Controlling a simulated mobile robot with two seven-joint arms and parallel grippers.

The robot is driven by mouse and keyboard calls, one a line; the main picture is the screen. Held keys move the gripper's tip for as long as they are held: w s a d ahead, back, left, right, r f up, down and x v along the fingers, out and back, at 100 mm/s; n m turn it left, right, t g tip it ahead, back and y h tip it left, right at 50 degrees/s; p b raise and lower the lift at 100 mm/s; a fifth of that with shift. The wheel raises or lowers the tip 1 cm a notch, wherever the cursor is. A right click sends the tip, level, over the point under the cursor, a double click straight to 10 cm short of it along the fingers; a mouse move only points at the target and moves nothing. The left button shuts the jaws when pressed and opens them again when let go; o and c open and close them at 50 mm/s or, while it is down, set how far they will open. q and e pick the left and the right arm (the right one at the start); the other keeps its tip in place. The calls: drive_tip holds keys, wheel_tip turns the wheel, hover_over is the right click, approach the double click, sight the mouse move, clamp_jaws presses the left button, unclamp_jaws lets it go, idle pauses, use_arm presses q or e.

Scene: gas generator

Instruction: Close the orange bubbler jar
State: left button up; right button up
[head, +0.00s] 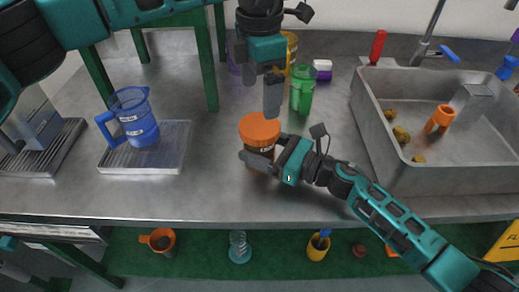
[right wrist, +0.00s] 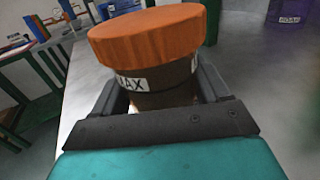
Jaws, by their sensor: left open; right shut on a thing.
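The bubbler jar is a dark brown jar with a white label band and an orange lid (head: 259,130) on top. It stands on the metal counter in the middle of the head view. My right gripper (head: 262,160) is shut around the jar body (right wrist: 160,94) below the lid. In the right wrist view the orange lid (right wrist: 150,35) sits on the jar's top and looks slightly tilted; I cannot tell whether it is screwed tight. My left gripper (head: 262,100) is open and points down just above the lid, with a finger close to it.
A green cup (head: 302,90) and a yellow cup (head: 291,52) stand behind the jar. A blue pitcher (head: 136,122) stands on a metal tray (head: 176,150) at left. The sink (head: 376,130) is at right, with a red-handled object (head: 377,46) behind it. The front counter is clear.

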sight(260, 125)
use_arm(q)
drive_tip(key=shift+n, duration=0.3)
use_arm(e)
drive_tip(key=c, duration=0.3)
use_arm(q)
drive_tip(key=n, duration=0.4)
use_arm(e)
clamp_jaws()
use_arm(q)
drive_tip(key=n, duration=0.9)
drive_tip(key=shift+f, duration=4)
